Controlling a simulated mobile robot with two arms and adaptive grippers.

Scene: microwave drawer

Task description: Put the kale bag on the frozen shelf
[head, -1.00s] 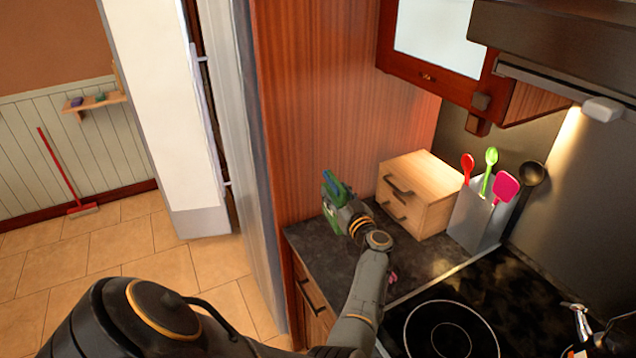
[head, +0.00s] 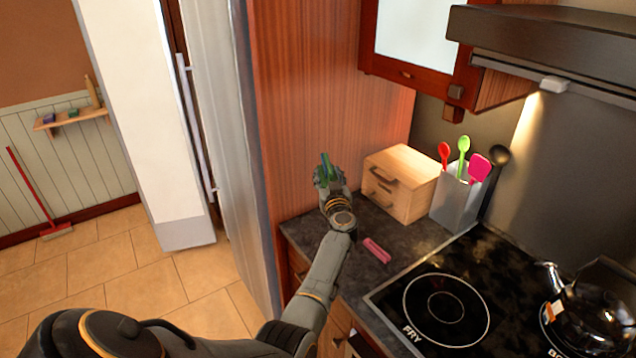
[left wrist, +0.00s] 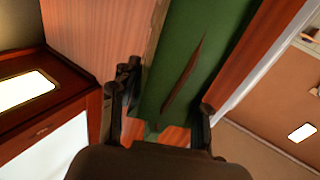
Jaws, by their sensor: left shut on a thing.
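My left gripper (head: 328,180) is shut on the green kale bag (head: 325,163) and holds it above the dark counter, in front of the reddish wood panel. In the left wrist view the green bag (left wrist: 195,60) runs upward between the two fingers of the gripper (left wrist: 160,110). A steel fridge (head: 222,120) stands left of the wood panel, with a tall white panel (head: 150,120) and a long handle beside it. The fridge inside and the frozen shelf are not visible. My right gripper is not in view.
A wooden drawer box (head: 400,180) and a utensil holder (head: 455,205) stand right of the gripper. A pink object (head: 377,250) lies on the counter (head: 400,232). The stove (head: 445,310) with a kettle (head: 590,310) is at the right.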

